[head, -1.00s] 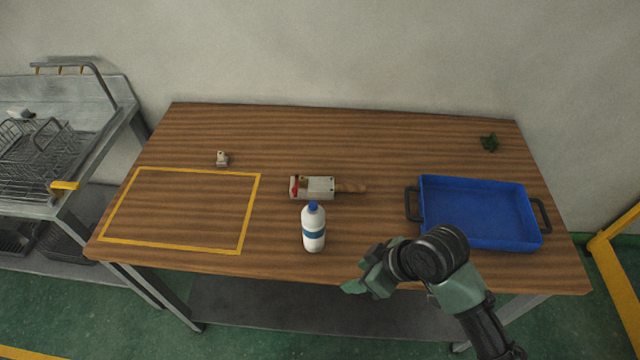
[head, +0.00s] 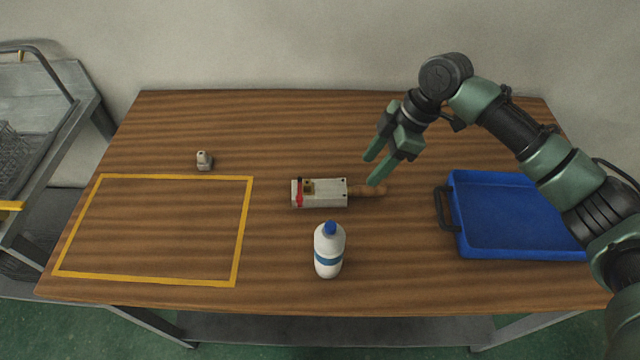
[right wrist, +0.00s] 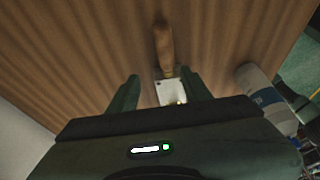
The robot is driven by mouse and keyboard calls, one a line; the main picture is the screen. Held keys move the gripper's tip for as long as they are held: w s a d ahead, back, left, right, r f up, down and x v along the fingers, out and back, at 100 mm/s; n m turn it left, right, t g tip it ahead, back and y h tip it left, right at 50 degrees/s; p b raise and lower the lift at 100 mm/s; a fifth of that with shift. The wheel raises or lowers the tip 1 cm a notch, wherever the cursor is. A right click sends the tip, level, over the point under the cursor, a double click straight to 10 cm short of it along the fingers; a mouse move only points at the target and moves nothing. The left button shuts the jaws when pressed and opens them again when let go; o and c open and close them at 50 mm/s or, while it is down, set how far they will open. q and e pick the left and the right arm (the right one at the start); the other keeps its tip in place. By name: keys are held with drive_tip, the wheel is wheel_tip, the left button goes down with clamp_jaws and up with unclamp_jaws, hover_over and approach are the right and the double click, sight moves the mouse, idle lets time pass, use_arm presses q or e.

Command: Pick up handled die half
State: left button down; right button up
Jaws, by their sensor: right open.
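The handled die half (head: 325,193) lies on the wooden table, a pale block with a red mark at its left end and a wooden handle (head: 372,191) pointing right. My right gripper (head: 373,172) is open and empty, above and close to the handle. In the right wrist view the handle (right wrist: 163,45) and part of the pale block (right wrist: 171,92) show beyond and between the open fingers (right wrist: 158,88). I cannot tell the exact height of the fingers above it. My left gripper is not in view.
A white bottle with a blue cap (head: 329,252) stands just in front of the die half. A blue tray (head: 447,215) is at the right. A small pale part (head: 204,161) sits behind the yellow outlined area (head: 152,177). The middle back of the table is clear.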

sight(360, 187)
drive_tip(key=shift+s+f, duration=0.2)
drive_tip(key=shift+s+a+f+p, duration=0.2)
drive_tip(key=shift+s+f+p, duration=0.2)
drive_tip(key=shift+s+f, duration=0.2)
drive_tip(key=shift+p+x, duration=0.55)
drive_tip(key=shift+x, duration=1.9)
drive_tip(key=shift+w+f, duration=0.15)
drive_tip(key=shift+f, duration=0.1)
clamp_jaws()
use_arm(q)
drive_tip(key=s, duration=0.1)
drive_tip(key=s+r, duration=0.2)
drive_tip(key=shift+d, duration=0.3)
use_arm(e)
drive_tip(key=shift+w, duration=0.1)
drive_tip(key=shift+r, duration=0.15)
